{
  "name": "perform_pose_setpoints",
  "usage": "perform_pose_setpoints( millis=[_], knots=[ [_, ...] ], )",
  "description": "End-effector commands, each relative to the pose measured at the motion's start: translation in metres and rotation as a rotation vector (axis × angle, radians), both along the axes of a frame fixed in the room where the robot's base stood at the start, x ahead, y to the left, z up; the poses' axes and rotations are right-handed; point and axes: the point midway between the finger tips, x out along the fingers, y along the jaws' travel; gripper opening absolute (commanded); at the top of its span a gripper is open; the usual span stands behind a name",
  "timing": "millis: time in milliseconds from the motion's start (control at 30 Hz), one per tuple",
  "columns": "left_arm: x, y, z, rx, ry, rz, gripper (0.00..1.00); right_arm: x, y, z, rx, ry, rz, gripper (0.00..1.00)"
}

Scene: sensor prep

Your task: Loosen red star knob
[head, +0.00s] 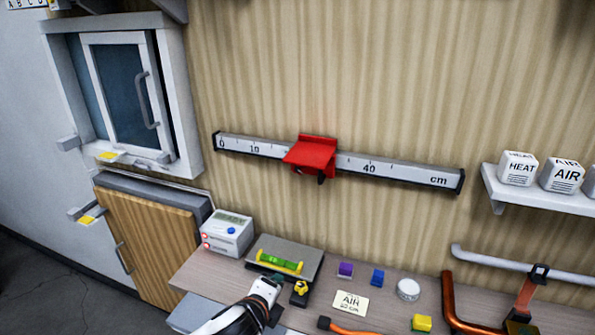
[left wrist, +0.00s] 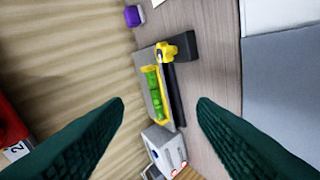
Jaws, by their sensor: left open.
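No red star knob can be made out clearly. A red slider (head: 312,153) sits on the wall ruler (head: 400,172), with a small dark part under it; its red edge shows at the left of the left wrist view (left wrist: 10,128). A yellow knob (head: 300,287) is on a black block on the bench, also in the left wrist view (left wrist: 167,50). My left gripper (head: 277,279) is low over the bench, beside the yellow knob and below the slider. Its dark green fingers are wide apart and empty (left wrist: 160,108). My right gripper is not in view.
A green-and-yellow spirit level (head: 280,262) lies on a grey plate beside a white device (head: 227,232). Purple (head: 345,269) and blue (head: 377,277) cubes, a white AIR card (head: 351,302) and a copper pipe (head: 449,300) are to the right. The wall around the ruler is clear.

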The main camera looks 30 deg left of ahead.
Motion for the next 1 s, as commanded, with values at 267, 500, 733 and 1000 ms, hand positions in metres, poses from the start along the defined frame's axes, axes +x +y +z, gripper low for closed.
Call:
perform_pose_setpoints(
  millis=[267,500,733,1000],
  knots=[
    [0.065,0.032,0.144,0.993,-0.139,-0.395,0.52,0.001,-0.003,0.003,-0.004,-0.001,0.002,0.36],
    [0.077,0.034,0.186,1.321,-0.143,-0.459,0.52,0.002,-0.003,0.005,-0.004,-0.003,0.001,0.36],
    [0.106,0.041,0.189,1.324,-0.142,-0.456,0.52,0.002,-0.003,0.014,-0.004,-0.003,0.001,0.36],
    [0.159,0.054,0.188,1.321,-0.140,-0.457,0.52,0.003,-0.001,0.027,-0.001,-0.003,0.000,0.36]
  ],
)
